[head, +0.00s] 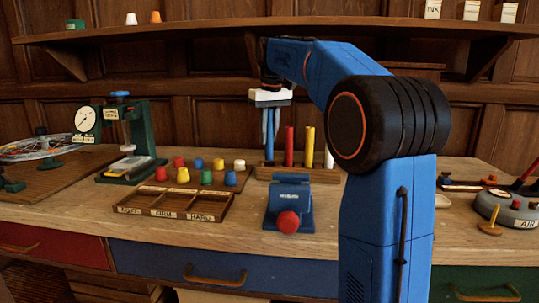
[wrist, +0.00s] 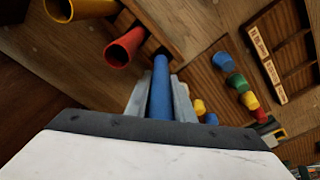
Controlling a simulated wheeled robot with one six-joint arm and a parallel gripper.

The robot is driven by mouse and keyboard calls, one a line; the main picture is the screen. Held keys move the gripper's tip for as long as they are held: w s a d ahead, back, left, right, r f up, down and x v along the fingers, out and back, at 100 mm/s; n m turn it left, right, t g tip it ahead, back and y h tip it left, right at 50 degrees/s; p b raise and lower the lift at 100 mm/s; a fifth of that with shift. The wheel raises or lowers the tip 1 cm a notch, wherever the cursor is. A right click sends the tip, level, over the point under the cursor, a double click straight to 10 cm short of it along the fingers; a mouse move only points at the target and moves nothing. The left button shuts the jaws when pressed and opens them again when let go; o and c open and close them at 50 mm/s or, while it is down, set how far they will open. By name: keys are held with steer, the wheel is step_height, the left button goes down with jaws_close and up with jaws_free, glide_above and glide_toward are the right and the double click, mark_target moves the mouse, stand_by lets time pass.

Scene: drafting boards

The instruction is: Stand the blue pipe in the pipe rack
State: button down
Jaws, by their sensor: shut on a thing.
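My gripper (head: 270,143) points down at the left end of the pipe rack and is shut on the blue pipe (head: 270,125). The pipe looks upright between the fingers. In the wrist view the blue pipe (wrist: 160,88) lies between the two grey fingers (wrist: 159,98), its far end close to the rack (wrist: 183,58). I cannot tell whether the blue pipe's lower end is inside a hole.
A blue device with a red knob (head: 288,222) stands in front of the rack. A compartment tray (head: 175,206) and several coloured caps (head: 207,177) are to the left. A green press (head: 130,150) stands farther left. A wall shelf (head: 200,28) runs above.

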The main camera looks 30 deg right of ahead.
mark_target(270, 110)
steer(key=shift+f, duration=2.6)
steer(key=shift+f, duration=0.15)
steer(key=c, duration=1.5)
jaws_free()
steer(key=shift+c, duration=0.2)
steer(key=r, duration=0.4)
steer(key=s+r, duration=0.1)
steer(key=r, duration=0.7)
steer(key=shift+s+r, duration=0.1)
steer(key=shift+s, duration=0.1)
